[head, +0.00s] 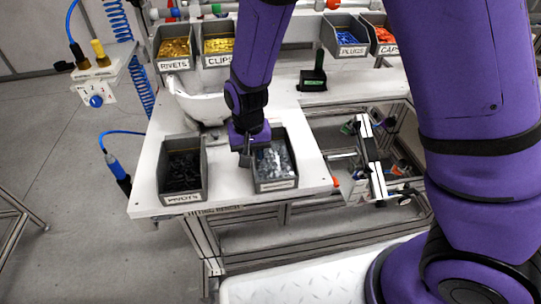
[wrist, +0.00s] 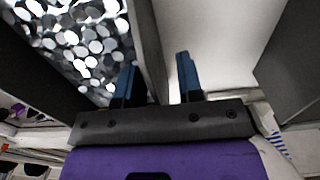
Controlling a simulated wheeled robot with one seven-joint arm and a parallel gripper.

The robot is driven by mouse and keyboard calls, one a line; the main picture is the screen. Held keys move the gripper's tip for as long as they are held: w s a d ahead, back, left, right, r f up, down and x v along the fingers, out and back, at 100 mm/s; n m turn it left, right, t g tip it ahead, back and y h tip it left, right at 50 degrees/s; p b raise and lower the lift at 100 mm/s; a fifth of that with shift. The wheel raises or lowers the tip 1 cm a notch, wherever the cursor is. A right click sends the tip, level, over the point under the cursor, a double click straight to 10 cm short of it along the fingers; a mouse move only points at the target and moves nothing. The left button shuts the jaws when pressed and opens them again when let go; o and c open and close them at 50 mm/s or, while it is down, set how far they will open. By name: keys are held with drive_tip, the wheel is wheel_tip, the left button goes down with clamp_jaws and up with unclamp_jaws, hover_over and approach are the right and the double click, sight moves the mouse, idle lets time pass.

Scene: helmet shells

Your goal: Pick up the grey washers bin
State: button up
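The grey washers bin (head: 277,184) stands on the white worktop, filled with silvery washers; its front label is too small to read surely. In the wrist view its wall (wrist: 148,40) runs between my two fingers, with the washers at upper left. My gripper (head: 245,156) is at the bin's left side in the head view. In the wrist view the blue-tipped fingers (wrist: 158,80) are apart, one on the washer side and one outside the wall. A gap shows between the wall and the outer finger.
The pivots bin (head: 182,198) with dark parts stands left of the washers bin, with a strip of worktop (head: 222,190) between. A white curved shell (head: 195,103) lies behind. Rivets (head: 174,64), clips, plugs and caps bins line the back. A metal frame fixture (head: 372,165) is at right.

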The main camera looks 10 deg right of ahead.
clamp_jaws()
drive_tip(key=shift+r, duration=0.2)
